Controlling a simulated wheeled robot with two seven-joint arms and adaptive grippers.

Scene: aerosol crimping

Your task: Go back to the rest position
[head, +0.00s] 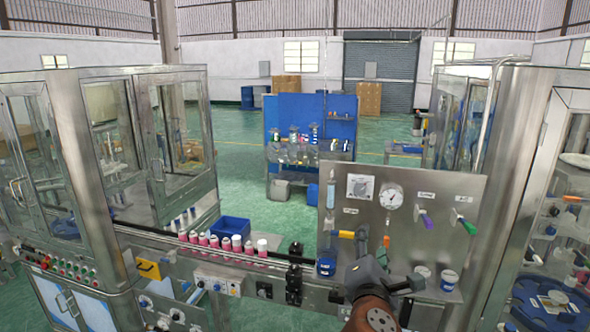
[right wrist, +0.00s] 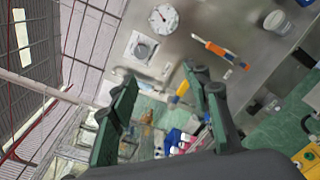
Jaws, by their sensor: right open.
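My right gripper (head: 388,262) is in front of the steel gauge panel (head: 445,205), low and near its left half. In the right wrist view its two green-padded fingers (right wrist: 160,82) stand wide apart with nothing between them. The panel carries a round gauge (head: 391,198), which also shows in the right wrist view (right wrist: 163,18). A yellow-handled valve (head: 346,234) is close to the gripper's left. I cannot tell whether the fingers touch the panel. My left gripper is not in the head view.
A row of pink-and-white cans (head: 225,242) stands on the conveyor left of the gripper, with a blue bin (head: 234,229) behind. A purple-handled valve (head: 426,218) and green-handled valve (head: 465,226) are on the panel's right.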

